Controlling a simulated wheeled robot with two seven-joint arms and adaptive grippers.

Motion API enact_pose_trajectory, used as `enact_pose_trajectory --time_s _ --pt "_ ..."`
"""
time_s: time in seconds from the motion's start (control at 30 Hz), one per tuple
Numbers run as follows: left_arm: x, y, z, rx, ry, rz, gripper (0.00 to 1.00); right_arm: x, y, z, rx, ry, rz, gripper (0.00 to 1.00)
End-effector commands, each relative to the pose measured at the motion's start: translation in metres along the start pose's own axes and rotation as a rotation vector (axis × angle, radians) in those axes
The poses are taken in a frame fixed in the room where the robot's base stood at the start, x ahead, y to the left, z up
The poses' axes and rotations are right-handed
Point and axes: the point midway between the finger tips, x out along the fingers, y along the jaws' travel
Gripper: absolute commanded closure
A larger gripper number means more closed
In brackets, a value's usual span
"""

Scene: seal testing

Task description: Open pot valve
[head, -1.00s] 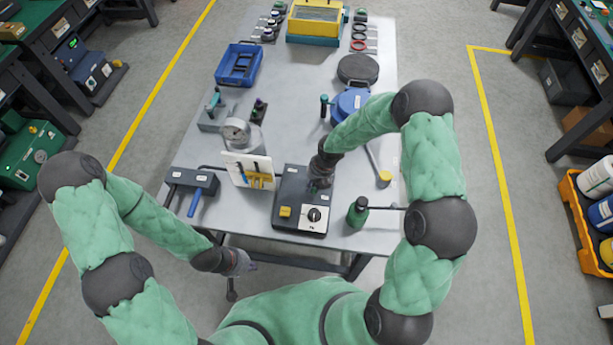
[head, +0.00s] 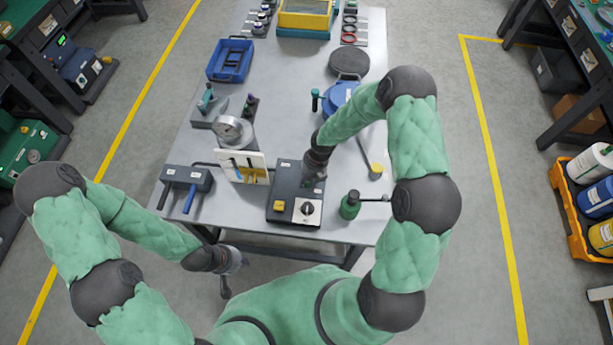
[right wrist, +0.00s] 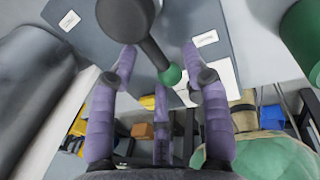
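A dark lever with a green knob (right wrist: 170,75) extends from a dark round body (right wrist: 125,14) in the right wrist view. The knob lies between the spread purple fingers of my right gripper (right wrist: 160,58), with no clear grip on it. In the head view my right gripper (head: 314,178) is over the right side of a dark control box (head: 284,190) and hides the lever. A blue round pot (head: 340,97) with a teal-topped fitting (head: 315,99) stands farther back. I cannot tell which part is the pot valve. My left gripper (head: 236,262) hangs off the table's front edge; its fingers are unclear.
A gauge (head: 230,130) and a white panel (head: 243,167) stand left of the control box. A green bottle (head: 349,205) with a side rod stands close on the right. A blue tray (head: 230,61) is farther back. The table's (head: 290,100) middle is fairly clear.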

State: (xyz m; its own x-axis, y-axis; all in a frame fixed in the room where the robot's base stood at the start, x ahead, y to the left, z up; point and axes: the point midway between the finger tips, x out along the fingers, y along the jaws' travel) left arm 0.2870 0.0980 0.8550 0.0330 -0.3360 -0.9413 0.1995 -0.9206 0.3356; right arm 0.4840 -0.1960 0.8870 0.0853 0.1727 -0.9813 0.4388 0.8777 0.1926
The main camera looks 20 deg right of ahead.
Motion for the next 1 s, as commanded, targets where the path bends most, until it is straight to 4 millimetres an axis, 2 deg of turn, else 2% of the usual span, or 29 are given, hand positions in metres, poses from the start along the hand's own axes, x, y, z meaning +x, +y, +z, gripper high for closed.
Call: enact_pose_trajectory --time_s 0.43,0.57,0.67,1.0 --pt "0.0 0.0 0.0 0.0 0.0 0.0 1.0 0.0 0.001 -0.001 0.002 0.001 0.001 0.54" --pt "0.0 0.0 0.0 0.0 0.0 0.0 1.0 -0.006 0.001 0.001 0.002 -0.002 0.001 0.54" --pt "0.0 0.0 0.0 0.0 0.0 0.0 1.0 -0.018 0.001 0.001 0.003 -0.003 0.001 0.54" --pt "0.0 0.0 0.0 0.0 0.0 0.0 1.0 -0.084 0.0 0.001 0.003 -0.002 0.001 0.54"
